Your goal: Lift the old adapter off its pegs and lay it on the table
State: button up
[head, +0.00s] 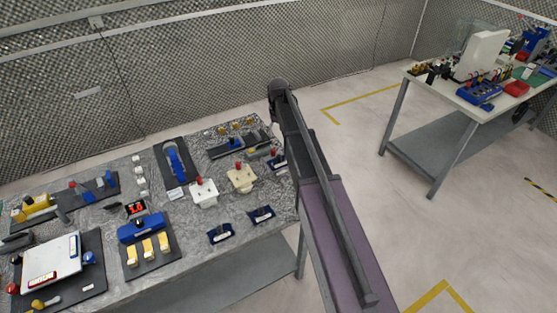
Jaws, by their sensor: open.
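A beige block with a red knob (241,178) stands near the right end of the grey-topped table (195,262). It could be the old adapter; I cannot tell for sure. A similar white block with a red knob (203,193) stands just left of it. Both look upright. Pegs under either block are too small or hidden to make out. My arm rises beside the table's right end, and my gripper cannot be seen in the head view.
Two dark blue labelled pieces (220,234) (262,214) lie at the table's front edge. A blue fixture (141,228) and a dark board with yellow blocks (166,262) are to the left. A cluttered second table (452,100) stands at right, with open floor between.

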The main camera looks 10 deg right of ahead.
aim_at(279, 156)
jog(key=shift+f, duration=0.15)
notch_tip(279, 156, down, 8)
jog(key=b, duration=0.8)
jog(key=shift+f+b, duration=0.2)
jog(key=shift+b, duration=0.15)
jog(key=shift+f, duration=0.15)
dwell(0.3)
jog(key=shift+d+f+b, duration=0.1)
jog(key=shift+f+b, duration=2.35)
jog(key=shift+b, duration=0.15)
grip_shut()
